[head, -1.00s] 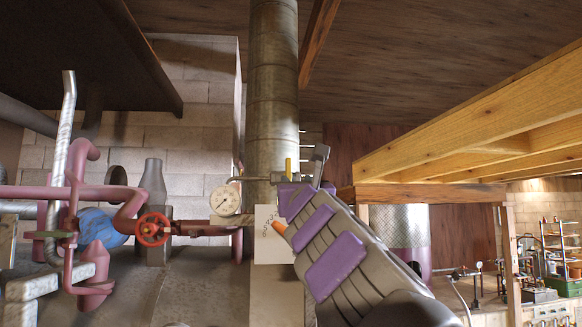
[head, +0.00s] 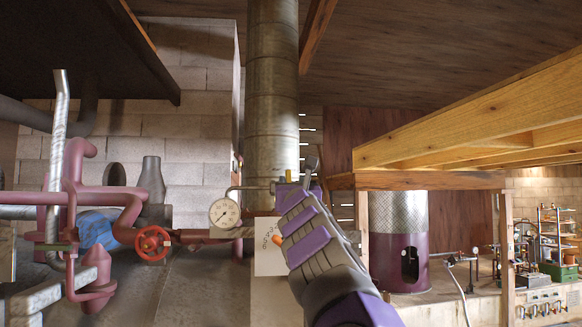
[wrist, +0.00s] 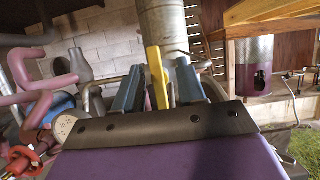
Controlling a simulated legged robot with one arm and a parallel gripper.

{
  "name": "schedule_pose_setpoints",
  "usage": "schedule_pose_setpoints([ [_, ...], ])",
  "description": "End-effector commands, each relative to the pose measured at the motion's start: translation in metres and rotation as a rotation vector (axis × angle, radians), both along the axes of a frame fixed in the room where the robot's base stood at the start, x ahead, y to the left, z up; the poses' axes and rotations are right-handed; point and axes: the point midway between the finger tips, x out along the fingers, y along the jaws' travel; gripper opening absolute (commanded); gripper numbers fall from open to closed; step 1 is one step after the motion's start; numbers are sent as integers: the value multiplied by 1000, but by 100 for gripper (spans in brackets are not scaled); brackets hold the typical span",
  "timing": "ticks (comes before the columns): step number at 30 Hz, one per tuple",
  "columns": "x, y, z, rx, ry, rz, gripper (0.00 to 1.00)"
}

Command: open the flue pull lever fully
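The flue pull lever seems to be the yellow handle (head: 288,176), standing upright in front of the grey flue pipe (head: 272,110), just right of the gauge. My purple and grey gripper (head: 304,178) is right beside it in the head view. In the wrist view the yellow handle (wrist: 158,80) stands between the two blue-grey fingers of my gripper (wrist: 159,66). The fingers are apart, with a narrow gap visible on the right side of the handle. Contact on the left side cannot be told. The handle's lower end is hidden behind my gripper.
A round gauge (head: 224,213) and a red valve wheel (head: 153,243) sit left of the flue. Pink pipes (head: 100,200) fill the left side. A wooden beam (head: 430,180) and a purple drum (head: 399,262) stand to the right.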

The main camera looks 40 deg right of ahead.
Motion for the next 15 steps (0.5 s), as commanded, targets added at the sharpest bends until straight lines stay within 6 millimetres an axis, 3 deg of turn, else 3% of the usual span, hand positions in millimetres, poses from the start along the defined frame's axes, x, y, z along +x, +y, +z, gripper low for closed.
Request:
schedule_pose_setpoints([
  [6, 22, -13, 13, -1, 6, -4, 40],
  [15, 35, -25, 18, 0, 0, -1, 40],
])
